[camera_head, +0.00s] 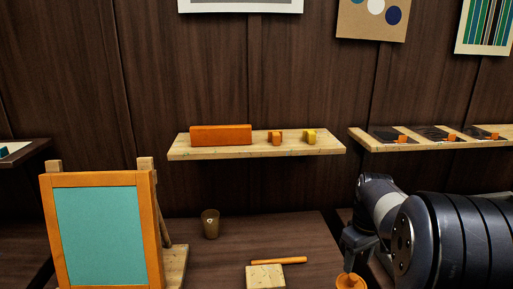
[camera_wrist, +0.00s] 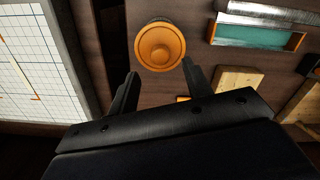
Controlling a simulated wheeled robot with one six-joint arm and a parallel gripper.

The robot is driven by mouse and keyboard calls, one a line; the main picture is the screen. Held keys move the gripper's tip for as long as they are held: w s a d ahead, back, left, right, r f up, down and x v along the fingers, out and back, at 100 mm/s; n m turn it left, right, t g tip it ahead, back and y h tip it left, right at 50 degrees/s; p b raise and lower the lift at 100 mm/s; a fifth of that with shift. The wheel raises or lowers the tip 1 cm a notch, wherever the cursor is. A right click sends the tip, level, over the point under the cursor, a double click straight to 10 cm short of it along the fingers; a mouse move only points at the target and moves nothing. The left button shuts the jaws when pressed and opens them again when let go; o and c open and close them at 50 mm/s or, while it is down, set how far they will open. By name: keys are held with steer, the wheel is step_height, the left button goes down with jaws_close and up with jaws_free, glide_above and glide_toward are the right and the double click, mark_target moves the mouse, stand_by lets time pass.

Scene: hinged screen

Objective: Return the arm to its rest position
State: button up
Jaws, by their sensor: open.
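My gripper (camera_wrist: 160,74) is open in the wrist view, its two dark fingers spread with nothing held between them. A round orange knob-like object (camera_wrist: 160,46) lies just beyond the fingertips; I cannot tell whether they touch it. In the head view my arm reaches in from the right, and the gripper (camera_head: 356,250) points down above an orange object (camera_head: 350,281) at the bottom edge. The hinged screen (camera_head: 100,235), a teal panel in an orange frame, stands upright at the left.
A small wooden block (camera_head: 266,277), an orange stick (camera_head: 278,261) and a brown cup (camera_head: 210,224) are on the dark table (camera_head: 250,235). A wall shelf (camera_head: 325,146) holds orange and yellow blocks. Another shelf (camera_head: 378,145) is behind my arm. A white gridded board (camera_wrist: 30,60) is at the wrist view's left.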

mark_target(354, 276)
step_height(354, 276, down, 5)
steer(key=shift+f+p, duration=0.15)
steer(key=shift+p, duration=0.15)
steer(key=shift+r, duration=0.2)
steer(key=shift+f, duration=0.15)
